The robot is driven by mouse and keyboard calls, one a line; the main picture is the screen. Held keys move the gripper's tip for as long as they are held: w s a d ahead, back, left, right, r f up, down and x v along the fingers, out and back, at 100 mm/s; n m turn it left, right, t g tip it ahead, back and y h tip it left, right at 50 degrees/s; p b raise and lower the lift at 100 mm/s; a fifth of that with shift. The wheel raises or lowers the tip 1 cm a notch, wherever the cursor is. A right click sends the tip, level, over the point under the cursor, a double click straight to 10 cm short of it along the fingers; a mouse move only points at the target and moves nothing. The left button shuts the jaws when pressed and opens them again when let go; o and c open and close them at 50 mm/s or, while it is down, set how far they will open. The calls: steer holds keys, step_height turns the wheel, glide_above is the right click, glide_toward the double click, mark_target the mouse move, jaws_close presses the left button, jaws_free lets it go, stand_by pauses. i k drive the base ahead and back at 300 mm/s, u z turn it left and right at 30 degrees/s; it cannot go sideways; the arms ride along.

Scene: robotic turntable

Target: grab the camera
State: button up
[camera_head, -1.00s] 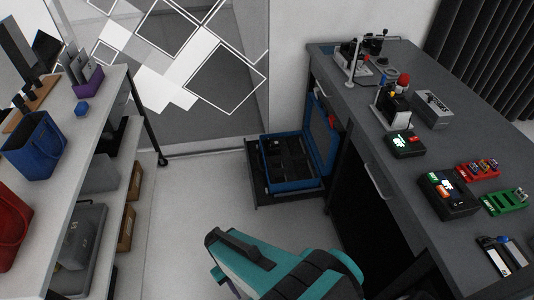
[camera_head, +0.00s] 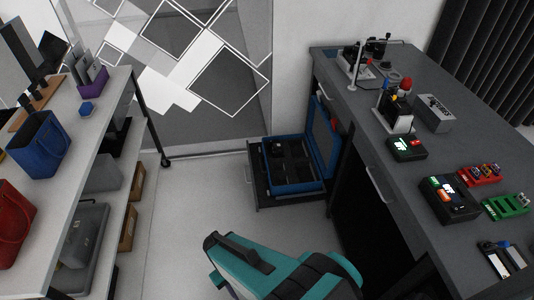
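An open blue case (camera_head: 293,188) sits in the pulled-out lower drawer (camera_head: 262,200) under the right-hand workbench, its lid raised on the right. Its inside is dark with compartments, and a small black item (camera_head: 277,148) at its back left may be the camera, but it is too small to be sure. My teal and black arm crosses the bottom of the view, in front of and below the drawer. My gripper's fingers do not show, so I cannot see whether they hold anything.
The grey workbench (camera_head: 375,150) on the right carries a red-topped device (camera_head: 398,105), a grey box (camera_head: 435,113) and several small modules. A shelf (camera_head: 100,130) on the left holds a blue bag (camera_head: 38,145) and a red bag (camera_head: 12,222). The floor between (camera_head: 185,205) is clear.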

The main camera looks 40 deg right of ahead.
mark_target(275, 148)
steer(key=u, duration=0.1)
steer(key=i, duration=1)
steer(key=u, duration=0.1)
steer(key=k, duration=0.95)
steer(key=z, duration=0.2)
steer(key=i, duration=0.7)
steer(key=u, duration=0.1)
